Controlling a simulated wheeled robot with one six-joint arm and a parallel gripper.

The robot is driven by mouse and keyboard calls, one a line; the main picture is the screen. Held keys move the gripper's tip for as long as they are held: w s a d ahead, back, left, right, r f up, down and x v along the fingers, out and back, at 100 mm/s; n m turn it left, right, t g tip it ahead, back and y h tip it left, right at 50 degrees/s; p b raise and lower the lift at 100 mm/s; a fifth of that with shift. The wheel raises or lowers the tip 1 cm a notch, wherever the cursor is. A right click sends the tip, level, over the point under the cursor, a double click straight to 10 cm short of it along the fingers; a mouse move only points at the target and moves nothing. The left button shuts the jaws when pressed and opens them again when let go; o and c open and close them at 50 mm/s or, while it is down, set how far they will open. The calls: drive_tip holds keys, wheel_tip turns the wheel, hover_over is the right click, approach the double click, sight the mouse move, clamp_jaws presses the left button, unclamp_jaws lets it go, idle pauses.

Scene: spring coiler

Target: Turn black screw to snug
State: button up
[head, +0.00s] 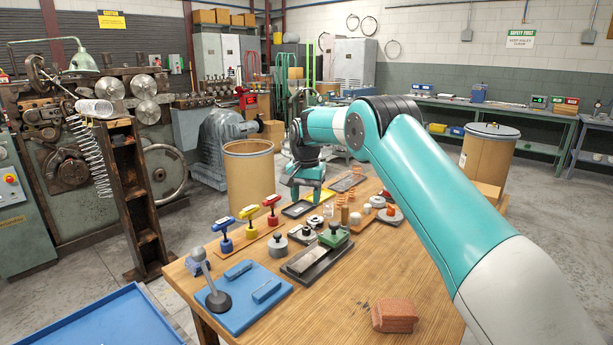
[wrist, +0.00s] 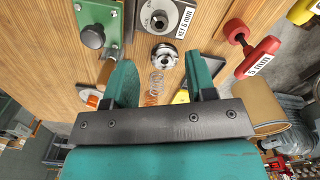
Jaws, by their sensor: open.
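A black round knob (head: 334,225), which looks like the black screw, stands on a green block (head: 334,239) at the end of a grey metal base. In the wrist view the black knob (wrist: 92,36) and green plate (wrist: 110,15) are at the upper left, beyond the left finger. Whether the screw is snug cannot be seen. My gripper (head: 304,196) is open and empty above the table, behind the green block in the head view. In the wrist view my gripper (wrist: 162,82) has its fingers apart, touching nothing I can make out.
Blue (head: 226,243), yellow (head: 250,230) and red (head: 272,216) T-handles stand left. A blue plate (head: 245,310) with a grey lever is in front. A brick stack (head: 394,314) sits front right.

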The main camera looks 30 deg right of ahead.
wheel_tip(320, 180, up, 8)
drive_tip(key=shift+f, duration=0.2)
idle(0.4)
drive_tip(key=s+a+r+n+y, duration=0.1)
drive_tip(key=s+a+r+n, duration=0.3)
drive_tip(key=s+a, duration=0.45)
drive_tip(key=s+a+r+n+y, duration=0.1)
drive_tip(key=s+a+r+n, duration=0.2)
drive_tip(key=s+a+n, duration=0.5)
drive_tip(key=s+a+f+n+y, duration=0.1)
drive_tip(key=s+a+f+n, duration=0.1)
drive_tip(key=s, duration=1.1)
drive_tip(key=s+a+f+n+y, duration=0.1)
drive_tip(key=s+a+f+n, duration=0.1)
drive_tip(key=s, duration=1.2)
drive_tip(key=shift+s+a+f, duration=0.25)
drive_tip(key=shift+s+a, duration=0.05)
drive_tip(key=shift+a, duration=0.15)
